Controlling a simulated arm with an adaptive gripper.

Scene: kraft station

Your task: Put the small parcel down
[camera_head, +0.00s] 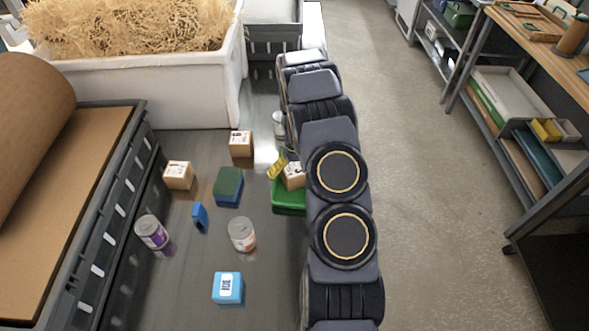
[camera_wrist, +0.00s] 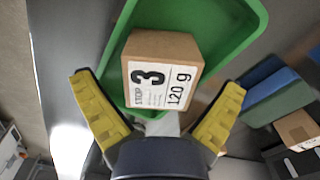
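A small brown cardboard parcel (camera_wrist: 160,68) with a white label reading "STOP 3" and "120 g" is in front of my gripper in the wrist view. It lies over the green tray (camera_wrist: 245,22) and looks to be inside it; its underside is hidden. My gripper (camera_wrist: 158,82) has its yellow fingers spread wide, with a gap between each finger and the parcel. In the head view, the parcel (camera_head: 294,177) and the green tray (camera_head: 288,208) show partly behind my arm, with one yellow finger of my gripper (camera_head: 277,167) beside the parcel.
Two other brown boxes (camera_head: 178,175) (camera_head: 241,145), a green-and-blue block (camera_head: 228,183), two cans (camera_head: 152,232) (camera_head: 242,234), a small blue item (camera_head: 199,217) and a light-blue box (camera_head: 228,288) stand on the grey table. A white bin of shredded paper (camera_head: 190,90) stands behind.

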